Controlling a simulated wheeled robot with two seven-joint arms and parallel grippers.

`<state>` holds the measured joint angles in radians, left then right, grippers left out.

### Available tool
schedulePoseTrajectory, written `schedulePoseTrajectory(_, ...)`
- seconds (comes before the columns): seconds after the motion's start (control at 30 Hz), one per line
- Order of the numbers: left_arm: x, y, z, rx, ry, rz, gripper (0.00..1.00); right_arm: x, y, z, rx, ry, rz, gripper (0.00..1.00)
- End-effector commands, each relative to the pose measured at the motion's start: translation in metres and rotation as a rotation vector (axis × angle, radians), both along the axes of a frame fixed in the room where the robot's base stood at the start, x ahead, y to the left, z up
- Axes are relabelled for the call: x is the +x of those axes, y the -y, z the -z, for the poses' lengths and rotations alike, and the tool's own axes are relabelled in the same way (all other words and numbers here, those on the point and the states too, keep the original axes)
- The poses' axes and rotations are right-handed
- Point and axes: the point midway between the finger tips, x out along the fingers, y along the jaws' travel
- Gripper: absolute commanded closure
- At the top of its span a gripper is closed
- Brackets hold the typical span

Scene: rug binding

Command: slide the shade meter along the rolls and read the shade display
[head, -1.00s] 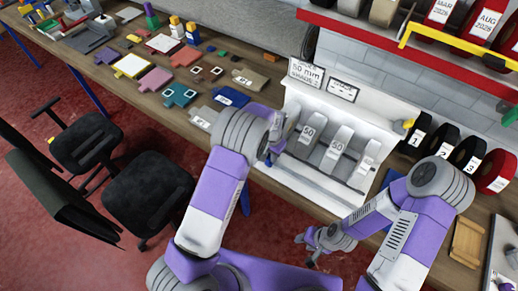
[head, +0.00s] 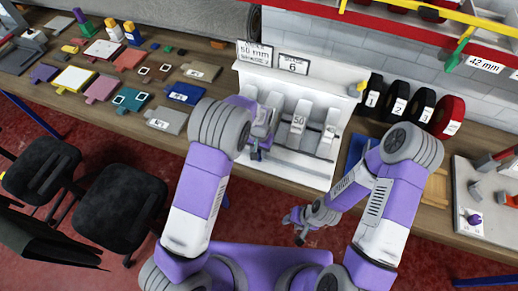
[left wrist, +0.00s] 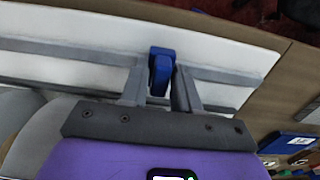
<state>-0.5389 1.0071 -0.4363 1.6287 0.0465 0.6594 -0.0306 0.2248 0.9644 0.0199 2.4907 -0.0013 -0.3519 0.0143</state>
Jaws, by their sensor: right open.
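The white rack (head: 312,172) stands on the bench and holds a row of pale rolls. One roll (head: 298,122) reads 50, and another roll (head: 328,136) stands to its right. A small display sign (head: 293,65) on top of the rack reads shade 6. My left gripper (head: 256,148) is at the rack's left front. In the left wrist view, its fingers (left wrist: 160,88) lie on either side of a blue block (left wrist: 162,68) at the rack's rail, probably the shade meter's handle. Whether they clamp it is unclear. My right gripper (head: 298,221) is open and empty, low in front of the rack.
A larger sign (head: 255,54) reading 50 mm stands beside the display. Black numbered rolls (head: 397,103) and a red roll (head: 447,117) stand right of the rack. Coloured sample pieces (head: 130,98) cover the bench at left. Black chairs (head: 120,205) stand on the red floor.

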Motion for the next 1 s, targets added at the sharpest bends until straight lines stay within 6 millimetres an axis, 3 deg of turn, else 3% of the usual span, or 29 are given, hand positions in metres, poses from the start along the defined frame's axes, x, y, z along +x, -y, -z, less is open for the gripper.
schedulePoseTrajectory(0.1, 0.000, 0.000, 0.000, 0.000, 0.001, 0.000, 0.55, 0.000, 0.000, 0.000, 0.000, 0.000, 0.000, 0.57)
schedulePoseTrajectory(0.37, 0.002, 0.000, -0.003, -0.002, 0.007, 0.000, 0.55, 0.000, 0.000, 0.000, 0.000, 0.000, 0.000, 0.57)
schedulePoseTrajectory(0.8, 0.002, 0.000, -0.065, -0.003, 0.006, -0.001, 0.55, 0.000, 0.000, 0.002, 0.000, 0.000, 0.000, 0.57)
schedulePoseTrajectory(1.0, 0.002, 0.000, -0.076, -0.001, 0.003, -0.001, 0.55, 0.000, 0.000, 0.002, 0.000, 0.000, 0.000, 0.57)
